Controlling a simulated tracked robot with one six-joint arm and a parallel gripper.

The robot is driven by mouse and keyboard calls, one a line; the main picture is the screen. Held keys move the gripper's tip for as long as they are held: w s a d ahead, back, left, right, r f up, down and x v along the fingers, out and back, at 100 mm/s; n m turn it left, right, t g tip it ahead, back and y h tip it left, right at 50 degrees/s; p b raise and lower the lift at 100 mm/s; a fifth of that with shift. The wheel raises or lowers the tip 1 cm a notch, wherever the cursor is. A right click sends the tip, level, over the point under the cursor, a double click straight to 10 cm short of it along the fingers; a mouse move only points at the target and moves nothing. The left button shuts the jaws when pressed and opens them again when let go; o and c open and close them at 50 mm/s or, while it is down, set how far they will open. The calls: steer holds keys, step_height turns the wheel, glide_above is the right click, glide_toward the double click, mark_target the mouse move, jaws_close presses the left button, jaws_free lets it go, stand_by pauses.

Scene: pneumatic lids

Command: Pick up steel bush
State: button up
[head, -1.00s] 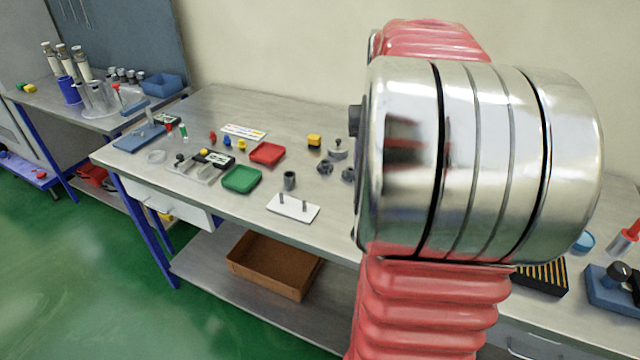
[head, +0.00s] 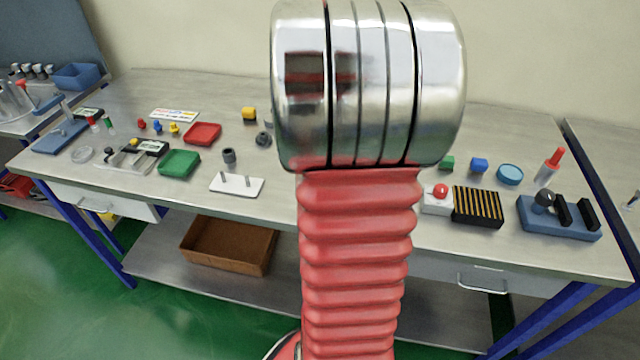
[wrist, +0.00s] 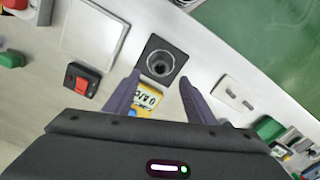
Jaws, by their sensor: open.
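In the wrist view my gripper (wrist: 160,100) is open, its two dark fingers apart with nothing between their tips. Just beyond the tips lies a black square block (wrist: 149,70) with a round grey metal ring (wrist: 160,60) in its middle. The ring may be the steel bush; I cannot tell for sure. In the head view a dark grey hollow cylinder (head: 229,157) stands upright on the bench behind a white plate with two pins (head: 237,187). My gripper is not visible there; my arm hides the middle of the bench.
A yellow item with dark figures (wrist: 146,102) lies near the fingers. A red and black switch (wrist: 81,80) and a white square plate (wrist: 95,33) lie left.

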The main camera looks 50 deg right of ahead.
steer(key=shift+f, duration=1.45)
steer(key=shift+f, duration=2.6)
jaws_close()
step_height(320, 180, up, 10)
